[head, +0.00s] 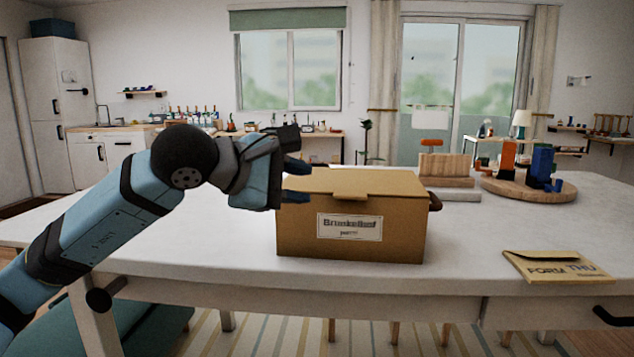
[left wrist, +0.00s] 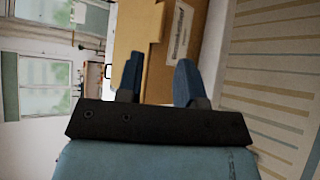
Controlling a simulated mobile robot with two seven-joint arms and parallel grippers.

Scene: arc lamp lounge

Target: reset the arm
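My left arm comes in from the left in the head view. Its gripper (head: 295,182) is at the upper left end of a closed brown cardboard box (head: 390,225) with a white label. The two blue fingers are apart, one above the other in the head view. In the left wrist view the gap between the fingers (left wrist: 159,75) shows, with the box (left wrist: 150,50) beyond and partly between them. I cannot tell whether a finger touches the box. My right arm and gripper are not in view.
The box stands on a white table (head: 480,245). A yellow envelope (head: 557,267) lies at the right front. A round wooden board (head: 500,187) with orange and blue items and a wooden block (head: 445,166) are behind. The table's middle right is clear.

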